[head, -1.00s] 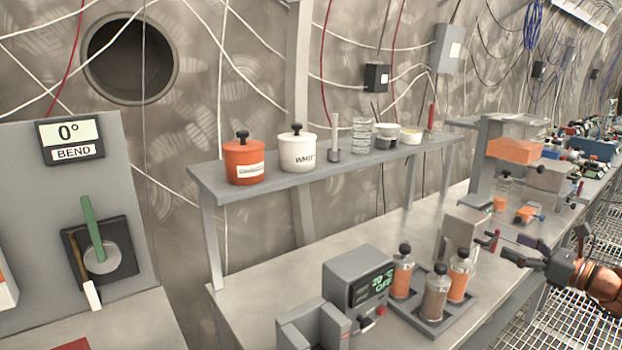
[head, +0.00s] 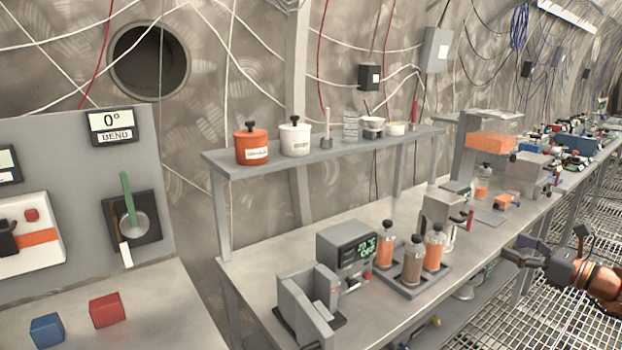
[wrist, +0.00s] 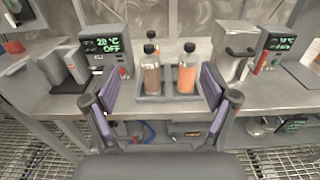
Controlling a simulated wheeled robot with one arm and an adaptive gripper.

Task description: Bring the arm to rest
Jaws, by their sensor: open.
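My gripper (head: 520,250) is at the right of the head view, over the grated walkway in front of the bench, clear of everything. In the wrist view my gripper (wrist: 160,105) shows its two purple-padded fingers spread wide with nothing between them. Beyond the fingers a grey rack (wrist: 168,98) holds bottles with orange and brown contents and black caps. The same rack (head: 432,283) stands on the bench in the head view.
The bench (head: 270,275) carries a grey box with a green display (head: 345,252). A raised shelf (head: 330,153) holds an orange jar (head: 251,145) and a white jar (head: 295,137). A bend panel (head: 80,185) stands at left. The grated walkway (head: 575,315) is clear at right.

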